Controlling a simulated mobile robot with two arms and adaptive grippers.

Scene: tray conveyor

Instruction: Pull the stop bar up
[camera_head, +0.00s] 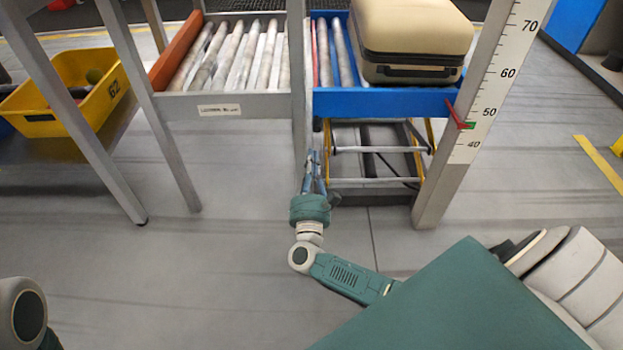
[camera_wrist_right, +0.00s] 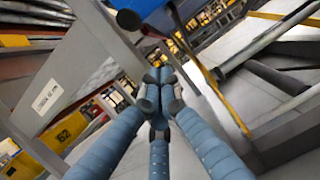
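A thin red strip (camera_head: 314,52) stands at the left edge of the blue lift platform, beside the grey post; it may be the stop bar, but I cannot tell for sure. My right gripper (camera_head: 313,160) points away from me, low beside the grey post (camera_head: 299,90) and below the blue platform's front edge. In the right wrist view its blue fingers (camera_wrist_right: 161,88) converge with their dark tips together, and I see nothing clearly held between them. A dark-capped rod end (camera_wrist_right: 130,18) shows beyond them, apart from the tips. My left gripper is out of view.
A beige suitcase (camera_head: 412,40) sits on the blue platform (camera_head: 380,103). A roller conveyor (camera_head: 205,106) adjoins it at left. A scale post (camera_head: 470,148) with a red pointer (camera_head: 457,116) stands at right. A yellow crate (camera_head: 40,125) is far left. The front floor is clear.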

